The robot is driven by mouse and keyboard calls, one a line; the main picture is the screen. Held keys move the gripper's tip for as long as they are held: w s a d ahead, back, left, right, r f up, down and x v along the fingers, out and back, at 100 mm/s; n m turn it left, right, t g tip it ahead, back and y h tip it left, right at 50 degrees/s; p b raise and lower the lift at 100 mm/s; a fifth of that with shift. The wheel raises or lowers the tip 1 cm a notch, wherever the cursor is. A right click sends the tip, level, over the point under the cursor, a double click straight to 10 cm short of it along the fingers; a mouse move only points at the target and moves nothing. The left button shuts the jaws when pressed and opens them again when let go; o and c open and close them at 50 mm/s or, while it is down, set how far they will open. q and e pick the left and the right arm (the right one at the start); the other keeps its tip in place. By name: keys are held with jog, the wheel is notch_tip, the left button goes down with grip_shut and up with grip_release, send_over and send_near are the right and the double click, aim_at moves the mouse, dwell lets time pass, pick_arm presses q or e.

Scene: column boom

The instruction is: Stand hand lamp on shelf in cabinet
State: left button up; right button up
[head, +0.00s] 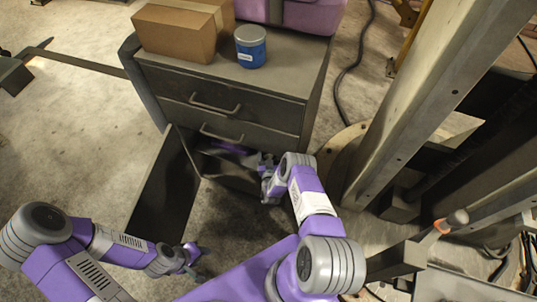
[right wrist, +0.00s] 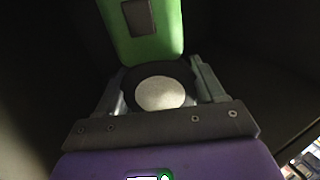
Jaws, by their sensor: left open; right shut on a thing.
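The cabinet (head: 230,88) is dark grey with two drawers above an open lower compartment; its door (head: 166,195) is swung open. Inside, a shelf (head: 226,158) shows partly in shadow. My right arm reaches into this compartment. In the right wrist view my right gripper (right wrist: 158,88) is shut on the hand lamp (right wrist: 140,28), which has a green body and a dark end with a pale round face. The lamp cannot be made out in the head view, and whether it touches the shelf is unclear. My left gripper (head: 191,260) is open and empty, low in front of the door.
A cardboard box (head: 178,32), a blue tin (head: 250,48) and a purple case (head: 305,14) stand on the cabinet top. A steel column (head: 420,90) rises to the right, with a cable on the floor behind. Floor at left is mostly clear.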

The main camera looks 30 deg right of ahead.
jog(key=shift+r, duration=0.1)
jog(key=shift+f, duration=0.2)
jog(key=o, duration=1.2)
jog(key=shift+o, duration=0.2)
jog(key=shift+r, duration=0.1)
jog(key=shift+s+a+r, duration=0.1)
jog(key=shift+s+a, duration=0.05)
jog(key=shift+s, duration=0.05)
jog(key=p+v, duration=0.4)
jog(key=v, duration=0.7)
jog(key=shift+s, duration=0.3)
jog(key=shift+a, duration=0.1)
